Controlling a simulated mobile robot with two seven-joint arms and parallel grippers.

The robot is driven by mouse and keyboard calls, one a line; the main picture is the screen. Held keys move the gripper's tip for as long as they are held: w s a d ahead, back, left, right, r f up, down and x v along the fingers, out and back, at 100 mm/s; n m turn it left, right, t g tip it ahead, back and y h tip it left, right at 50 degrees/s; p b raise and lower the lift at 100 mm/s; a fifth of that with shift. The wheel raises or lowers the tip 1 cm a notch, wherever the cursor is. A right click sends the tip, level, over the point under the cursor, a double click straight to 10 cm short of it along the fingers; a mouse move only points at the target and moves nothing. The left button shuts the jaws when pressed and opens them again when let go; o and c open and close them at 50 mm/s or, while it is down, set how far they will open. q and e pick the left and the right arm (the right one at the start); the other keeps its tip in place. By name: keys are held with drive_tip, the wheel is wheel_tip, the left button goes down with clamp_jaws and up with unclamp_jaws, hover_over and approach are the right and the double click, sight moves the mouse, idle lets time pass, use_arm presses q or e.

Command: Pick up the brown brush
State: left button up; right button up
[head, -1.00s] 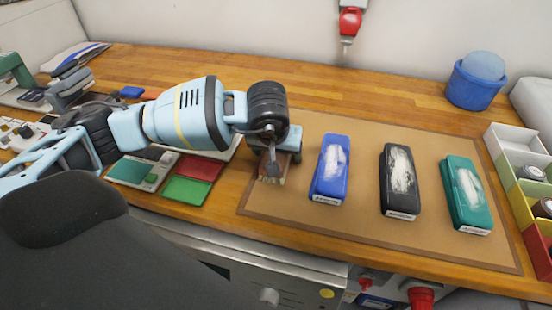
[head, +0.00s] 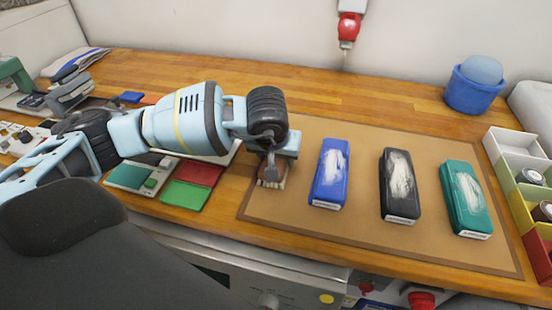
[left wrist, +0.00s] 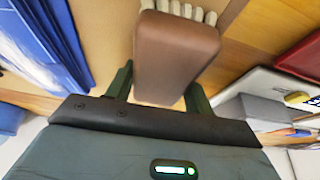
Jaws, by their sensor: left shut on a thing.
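The brown brush (head: 271,183) is at the left end of the tan mat (head: 300,225), with its pale bristles toward the front edge. My left gripper (head: 272,163) is over it and shut on it. In the left wrist view the brush's smooth brown back (left wrist: 177,55) sits between the two dark green fingers, with the bristles at the top of the picture. I cannot tell whether the brush touches the mat. My right gripper is not in view.
Blue (head: 329,175), black (head: 400,187) and green (head: 465,200) cases lie in a row on the mat. Red (head: 199,174) and green (head: 186,195) pads lie left of it. Colored bins (head: 518,158) stand at the right, with a blue tub (head: 473,88) behind them.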

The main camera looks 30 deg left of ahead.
use_arm(q)
drive_tip(key=shift+r, duration=0.65)
wheel_tip(320, 180, up, 3)
drive_tip(key=shift+w+f, duration=0.1)
drive_tip(key=shift+f, duration=0.1)
drive_tip(key=s+d, duration=0.2)
drive_tip(key=s, duration=0.2)
drive_tip(key=s+d+r+b, duration=0.1)
drive_tip(key=s+d, duration=0.1)
drive_tip(key=s, duration=0.2)
drive_tip(key=s+d, duration=0.3)
drive_tip(key=s, duration=0.2)
drive_tip(key=shift+s+r, duration=0.1)
drive_tip(key=shift+r, duration=0.1)
drive_tip(key=shift+s+d, duration=0.3)
drive_tip(key=shift+s, duration=0.25)
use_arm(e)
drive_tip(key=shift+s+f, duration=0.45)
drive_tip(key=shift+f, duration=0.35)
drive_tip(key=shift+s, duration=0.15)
